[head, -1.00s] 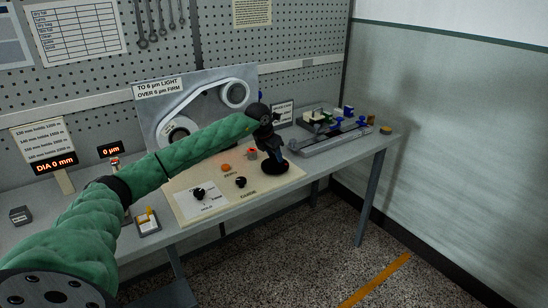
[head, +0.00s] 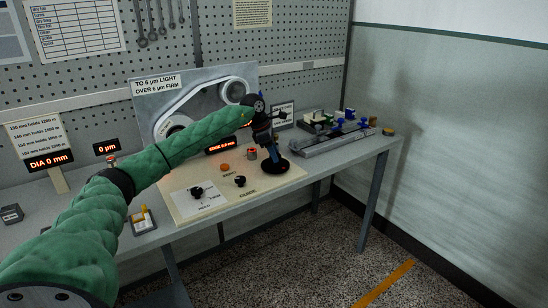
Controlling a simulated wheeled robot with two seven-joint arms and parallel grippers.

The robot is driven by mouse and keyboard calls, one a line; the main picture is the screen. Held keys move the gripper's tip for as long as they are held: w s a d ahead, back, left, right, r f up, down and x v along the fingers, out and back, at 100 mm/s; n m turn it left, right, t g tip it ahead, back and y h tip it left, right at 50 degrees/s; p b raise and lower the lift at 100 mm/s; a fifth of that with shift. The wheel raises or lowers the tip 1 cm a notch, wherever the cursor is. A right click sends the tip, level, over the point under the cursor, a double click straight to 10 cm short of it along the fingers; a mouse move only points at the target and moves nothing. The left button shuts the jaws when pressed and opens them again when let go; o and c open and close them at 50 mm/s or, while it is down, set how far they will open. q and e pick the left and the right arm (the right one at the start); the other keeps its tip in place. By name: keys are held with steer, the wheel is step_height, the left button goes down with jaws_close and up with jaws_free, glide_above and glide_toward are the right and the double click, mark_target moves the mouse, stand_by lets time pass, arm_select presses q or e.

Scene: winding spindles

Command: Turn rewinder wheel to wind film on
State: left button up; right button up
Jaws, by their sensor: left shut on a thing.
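The black round wheel (head: 283,167) lies flat on the cream control panel (head: 262,189) at its right end. My left gripper (head: 273,154) reaches down over the wheel from the upper left and is shut at its handle. The gripper and its wrist hide most of the handle, so the exact grip is unclear. The upright grey rewinder plate (head: 208,78) stands behind, with a pale film loop and round hubs; my green left arm covers its lower part. Displays read DIA 0 mm (head: 49,161), 0 µm (head: 106,147) and what looks like EDGE 0.0 mm (head: 221,145). My right gripper is out of view.
Black knobs (head: 240,181) and an orange button (head: 224,168) sit on the panel. A grey tray (head: 330,140) with blue and green parts lies right of the wheel. A small yellow-topped box (head: 143,221) stands left of the panel. Floor right of the table is open.

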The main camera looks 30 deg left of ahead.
mark_target(267, 161)
arm_select(q)
steer(key=m+g+b, duration=0.1)
steer(key=m, duration=0.1)
steer(key=shift+w+m+h, duration=0.15)
steer(key=shift+m+h, duration=0.15)
steer(key=shift+m, duration=0.1)
steer(key=shift+a+m+g+b, duration=0.1)
steer(key=shift+m+g+b, duration=0.55)
steer(key=shift+m, duration=0.95)
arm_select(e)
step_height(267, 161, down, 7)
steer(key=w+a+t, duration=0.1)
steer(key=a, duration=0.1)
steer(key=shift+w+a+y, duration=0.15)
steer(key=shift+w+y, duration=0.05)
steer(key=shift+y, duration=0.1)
arm_select(q)
steer(key=shift+r, duration=0.1)
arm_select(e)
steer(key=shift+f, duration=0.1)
arm_select(q)
steer(key=o, duration=1)
steer(key=shift+c, duration=0.2)
